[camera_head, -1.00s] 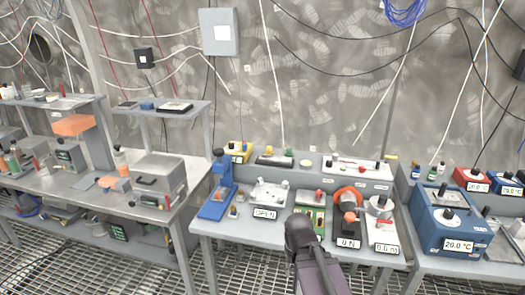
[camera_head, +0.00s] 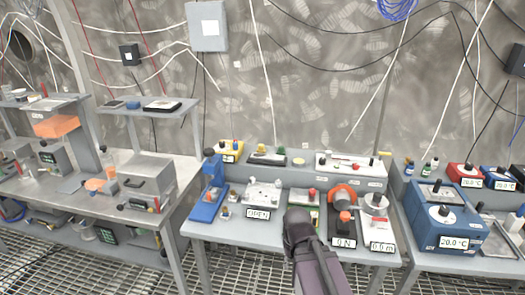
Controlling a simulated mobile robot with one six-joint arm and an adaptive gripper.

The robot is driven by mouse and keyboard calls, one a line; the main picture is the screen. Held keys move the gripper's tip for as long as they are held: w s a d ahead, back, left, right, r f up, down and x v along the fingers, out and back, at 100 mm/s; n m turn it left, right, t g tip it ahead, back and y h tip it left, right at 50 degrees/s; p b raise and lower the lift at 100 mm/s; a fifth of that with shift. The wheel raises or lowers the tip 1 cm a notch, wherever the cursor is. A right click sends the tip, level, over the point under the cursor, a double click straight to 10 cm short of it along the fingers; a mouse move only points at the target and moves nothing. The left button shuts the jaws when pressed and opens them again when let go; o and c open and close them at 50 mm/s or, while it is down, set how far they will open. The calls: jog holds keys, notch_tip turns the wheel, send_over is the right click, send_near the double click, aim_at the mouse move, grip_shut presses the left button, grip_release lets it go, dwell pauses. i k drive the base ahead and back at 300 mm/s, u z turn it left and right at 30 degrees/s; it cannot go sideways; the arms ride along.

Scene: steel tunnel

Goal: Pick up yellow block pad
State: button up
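Two yellow things show on the raised back ledge of the middle table. A yellow block (camera_head: 231,149) with small coloured knobs and a white label stands at the ledge's left end. A small, flat yellow pad (camera_head: 298,161) lies further right, between a dark device and a white panel. I cannot tell for sure which one is the block pad. Both are uncovered and untouched. My dark arm rises from the bottom edge in front of the table, and its rounded joint hides part of the front of the tabletop. No gripper fingers can be made out.
The middle table (camera_head: 232,233) is crowded. A blue press (camera_head: 208,195), a white plate device (camera_head: 264,193), an orange-ringed device (camera_head: 342,194) and a scale (camera_head: 377,228) stand before the ledge. A blue bath (camera_head: 446,216) is at right, a steel bench (camera_head: 75,200) at left.

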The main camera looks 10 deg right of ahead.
aim_at(260, 149)
jog(key=z, duration=0.15)
jog(key=i, duration=1.6)
jog(key=z, duration=0.1)
